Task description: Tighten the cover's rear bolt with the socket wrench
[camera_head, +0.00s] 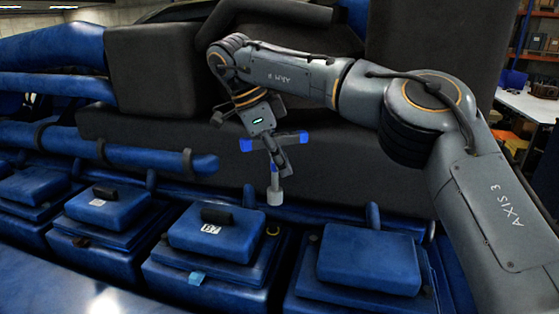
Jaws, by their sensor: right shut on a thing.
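My right gripper (277,143) hangs above the row of blue engine covers and is shut on the socket wrench. The socket wrench (274,182) has blue handle ends to both sides of the jaws and a light grey socket pointing down. The socket is in the air, behind and to the right of a blue cover (220,238) with a black grip and a white label. I cannot make out that cover's rear bolt; whether the socket lines up with it is unclear. My left gripper is not in view.
Another labelled cover (108,206) stands to the left, and a plain one (368,259) to the right. Blue pipes (150,158) and a large dark engine block (340,180) stand behind the row. A white table (528,103) is at the far right.

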